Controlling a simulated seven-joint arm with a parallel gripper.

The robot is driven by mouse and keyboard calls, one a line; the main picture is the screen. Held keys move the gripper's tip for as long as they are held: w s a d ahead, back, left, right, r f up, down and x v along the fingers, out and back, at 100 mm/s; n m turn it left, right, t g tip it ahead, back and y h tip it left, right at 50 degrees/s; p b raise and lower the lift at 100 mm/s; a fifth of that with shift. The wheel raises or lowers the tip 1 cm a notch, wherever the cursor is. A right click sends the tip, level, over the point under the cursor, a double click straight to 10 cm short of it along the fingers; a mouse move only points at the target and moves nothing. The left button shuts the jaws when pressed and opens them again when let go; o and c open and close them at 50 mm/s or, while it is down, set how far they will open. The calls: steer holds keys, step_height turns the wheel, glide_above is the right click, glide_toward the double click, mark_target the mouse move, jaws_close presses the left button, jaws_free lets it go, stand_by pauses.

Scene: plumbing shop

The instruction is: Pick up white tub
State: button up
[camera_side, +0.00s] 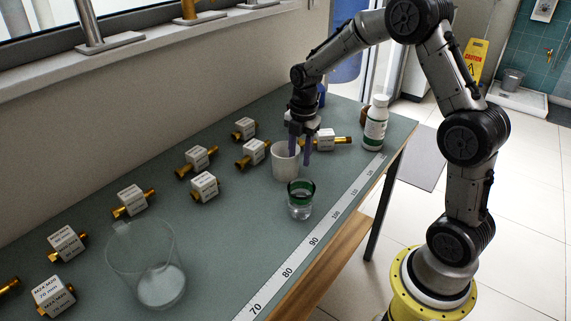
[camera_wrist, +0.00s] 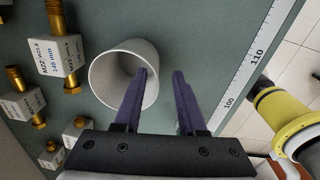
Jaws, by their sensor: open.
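The white tub (camera_side: 286,168) stands upright on the green bench, with its open mouth up. In the wrist view the white tub (camera_wrist: 105,77) shows as a round opening left of centre. My gripper (camera_side: 299,156) is open and points down at the tub's right side. In the wrist view my gripper (camera_wrist: 160,73) has its left purple finger over or inside the tub's mouth and its right finger outside, beyond the right rim. I cannot tell how deep the left finger reaches or whether either finger touches the wall. Nothing is held.
A small glass with a green band (camera_side: 300,201) stands close in front of the tub. Brass fittings with white blocks (camera_side: 254,152) lie left and behind. A white bottle (camera_side: 376,123) stands right, a large clear beaker (camera_side: 147,265) at front left. A ruler strip (camera_side: 314,241) runs along the bench edge.

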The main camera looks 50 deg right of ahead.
mark_target(296, 176)
steer(key=shift+w+f, duration=0.15)
steer(key=shift+f, duration=1)
steer(key=shift+w+f, duration=0.15)
steer(key=shift+f, duration=1)
jaws_close()
